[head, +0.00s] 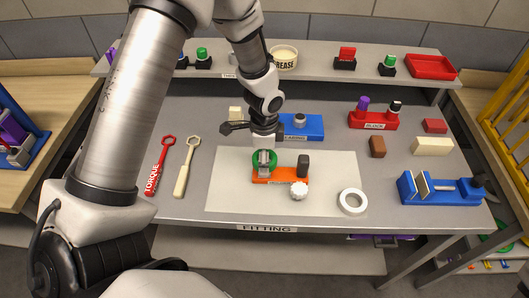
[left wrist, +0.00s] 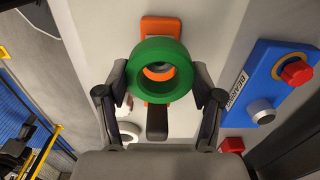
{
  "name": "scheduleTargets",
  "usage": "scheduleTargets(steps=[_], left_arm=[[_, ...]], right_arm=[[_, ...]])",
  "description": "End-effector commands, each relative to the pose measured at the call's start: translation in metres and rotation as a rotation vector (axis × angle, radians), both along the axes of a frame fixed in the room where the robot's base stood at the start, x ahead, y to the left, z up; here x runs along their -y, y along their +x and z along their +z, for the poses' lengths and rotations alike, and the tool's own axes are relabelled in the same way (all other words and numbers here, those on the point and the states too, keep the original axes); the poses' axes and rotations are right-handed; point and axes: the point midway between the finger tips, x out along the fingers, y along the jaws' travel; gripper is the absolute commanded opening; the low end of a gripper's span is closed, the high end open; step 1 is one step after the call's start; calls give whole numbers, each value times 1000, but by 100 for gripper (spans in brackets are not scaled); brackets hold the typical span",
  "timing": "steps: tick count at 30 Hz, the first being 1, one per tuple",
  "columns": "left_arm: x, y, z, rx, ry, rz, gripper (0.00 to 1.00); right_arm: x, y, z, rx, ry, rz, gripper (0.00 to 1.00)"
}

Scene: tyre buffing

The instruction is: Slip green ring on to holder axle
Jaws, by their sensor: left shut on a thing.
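The green ring (head: 256,158) is in my left gripper (head: 264,158), over the left end of the orange holder (head: 281,176). In the left wrist view the green ring (left wrist: 160,93) sits between the two fingertips (left wrist: 160,76), its hole facing the camera. Part of the orange holder (left wrist: 158,25) shows beyond it and through the hole. A dark upright block (head: 303,166) stands on the holder's right part. The ring and gripper hide the axle area, so I cannot tell whether the ring is around the axle. My right gripper is not in view.
The holder is on a pale mat (head: 225,190). A white knob (head: 299,191) and white ring (head: 352,201) lie in front and right. A blue bearing block (head: 312,127) stands behind. A red torque wrench (head: 160,165) and cream wrench (head: 187,168) lie left.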

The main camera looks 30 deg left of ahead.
Motion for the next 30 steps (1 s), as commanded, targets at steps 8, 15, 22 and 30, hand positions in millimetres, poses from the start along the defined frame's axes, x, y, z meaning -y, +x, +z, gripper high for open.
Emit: scheduleTargets(steps=[8, 15, 22, 30], left_arm=[[0, 0, -7, 0, 0, 0, 25], [0, 0, -12, 0, 0, 0, 25], [0, 0, -16, 0, 0, 0, 73], [0, 0, -16, 0, 0, 0, 96]], right_arm=[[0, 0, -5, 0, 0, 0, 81], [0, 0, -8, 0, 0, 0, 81], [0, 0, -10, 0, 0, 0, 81], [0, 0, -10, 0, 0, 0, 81]])
